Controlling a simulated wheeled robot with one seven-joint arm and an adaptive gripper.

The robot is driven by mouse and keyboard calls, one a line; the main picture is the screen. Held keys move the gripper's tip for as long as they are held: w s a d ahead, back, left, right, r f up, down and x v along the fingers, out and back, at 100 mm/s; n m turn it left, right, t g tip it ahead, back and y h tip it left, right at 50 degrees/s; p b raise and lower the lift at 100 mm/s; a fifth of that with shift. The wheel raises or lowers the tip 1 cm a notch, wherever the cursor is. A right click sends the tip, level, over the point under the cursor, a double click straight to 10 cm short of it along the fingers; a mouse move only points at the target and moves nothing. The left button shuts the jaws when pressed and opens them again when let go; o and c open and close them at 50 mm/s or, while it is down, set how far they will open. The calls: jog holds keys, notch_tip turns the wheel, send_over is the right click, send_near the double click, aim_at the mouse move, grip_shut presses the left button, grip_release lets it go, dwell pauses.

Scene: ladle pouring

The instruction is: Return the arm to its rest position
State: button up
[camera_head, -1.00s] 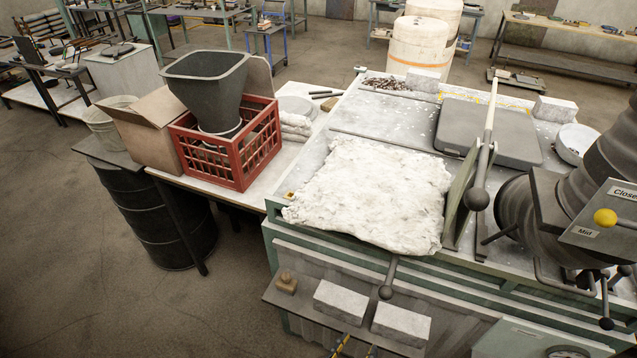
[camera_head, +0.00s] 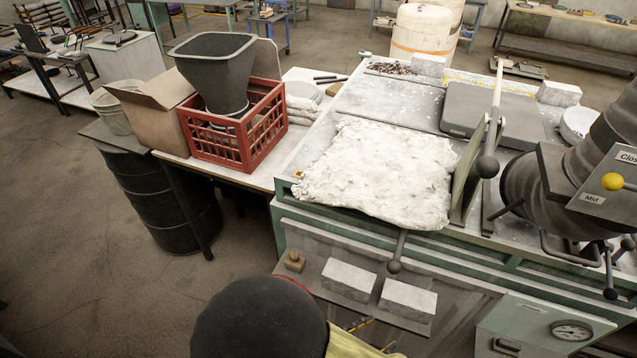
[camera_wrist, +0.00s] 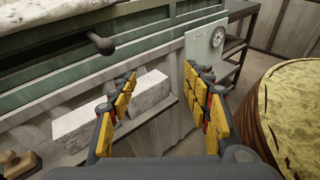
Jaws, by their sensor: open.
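My gripper (camera_wrist: 160,76) is open and empty in the wrist view, its two yellow-padded fingers spread apart. White blocks (camera_wrist: 97,115) on the low shelf show beyond and between the fingers, with no contact visible. In the head view, small yellow and blue finger parts of my gripper (camera_head: 372,334) show in front of the shelf at the bottom. A dark rounded part with a yellow section, which looks like my own arm, fills the bottom middle and hides what lies behind it.
The bench (camera_head: 465,240) carries a white crusted slab (camera_head: 375,175). A lever (camera_head: 398,253) juts from its front above two blocks (camera_head: 408,299). A red crate (camera_head: 215,144) holding a grey funnel (camera_head: 213,65) stands left, beside a black drum (camera_head: 160,205). Floor at lower left is clear.

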jog(key=d+r+m+g+y+b, duration=0.1)
jog(key=d+r+m+y+b, duration=0.2)
jog(key=r+m+y, duration=0.3)
jog(key=d+r+m+g+y+b, duration=0.1)
jog(key=d+r+m+y+b, duration=0.2)
jog(key=m, duration=1.4)
notch_tip(320, 180, up, 6)
jog(key=y+b, duration=0.3)
jog(key=y, duration=0.1)
jog(key=shift+w+d+r+m, duration=0.2)
jog(key=shift+w+m, duration=0.1)
jog(key=shift+w, duration=0.05)
jog(key=shift+c, duration=0.8)
